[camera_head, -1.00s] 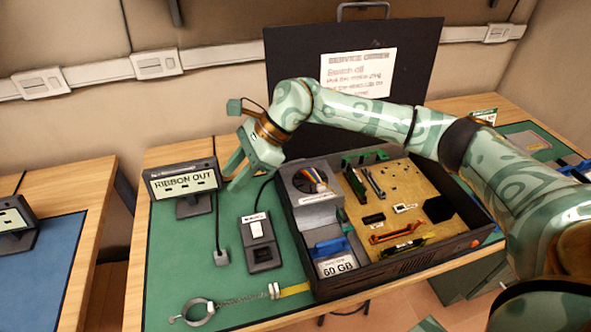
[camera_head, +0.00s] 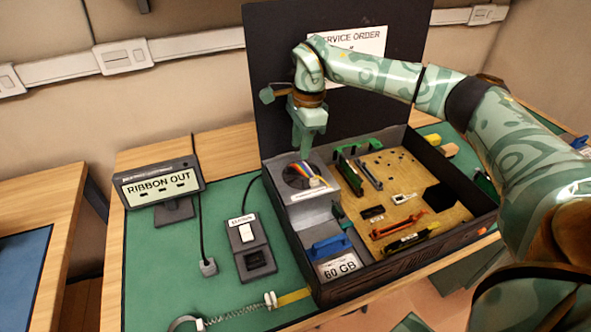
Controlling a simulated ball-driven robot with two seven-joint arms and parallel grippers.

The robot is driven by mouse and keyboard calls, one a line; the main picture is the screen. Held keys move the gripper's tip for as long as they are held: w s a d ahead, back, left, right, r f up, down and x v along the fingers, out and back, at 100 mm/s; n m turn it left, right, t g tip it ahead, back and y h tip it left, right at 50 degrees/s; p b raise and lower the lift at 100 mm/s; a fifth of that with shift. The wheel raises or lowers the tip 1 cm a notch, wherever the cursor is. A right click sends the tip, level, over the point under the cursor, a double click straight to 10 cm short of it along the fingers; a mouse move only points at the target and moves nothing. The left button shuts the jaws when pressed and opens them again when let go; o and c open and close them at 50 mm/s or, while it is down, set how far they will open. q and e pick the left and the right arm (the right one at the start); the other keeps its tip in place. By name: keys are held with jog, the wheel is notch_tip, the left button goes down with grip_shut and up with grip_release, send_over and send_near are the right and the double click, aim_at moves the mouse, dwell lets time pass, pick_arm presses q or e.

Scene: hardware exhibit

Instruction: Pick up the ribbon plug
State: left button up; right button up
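The rainbow-striped ribbon (camera_head: 305,171) lies over the round fan grille on the grey box inside the open black case (camera_head: 372,277). A small pale end at its lower right (camera_head: 318,182) looks like the ribbon plug; its detail is too small to make out. My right gripper (camera_head: 306,154) points down just above and behind the ribbon, its tips close to the ribbon's upper end. The fingers line up edge-on, so their gap and any contact are unclear. Nothing shows held in it. My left gripper is not in view.
The case holds a tan board (camera_head: 400,180), a blue-handled 60 GB drive (camera_head: 333,258) and several slots. Its raised lid (camera_head: 270,90) stands behind my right arm. A RIBBON OUT sign (camera_head: 160,186), switch box (camera_head: 247,245) and coiled strap (camera_head: 238,313) are left on the green mat.

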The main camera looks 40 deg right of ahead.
aim_at(297, 165)
jog(key=f, duration=0.1)
jog(key=f+b, duration=0.1)
jog(key=f, duration=0.1)
jog(key=a+f+b, duration=0.1)
jog(key=f, duration=0.1)
jog(key=shift+f, duration=0.2)
jog(key=shift+r, duration=0.15)
grip_shut()
jog(key=shift+r, duration=0.1)
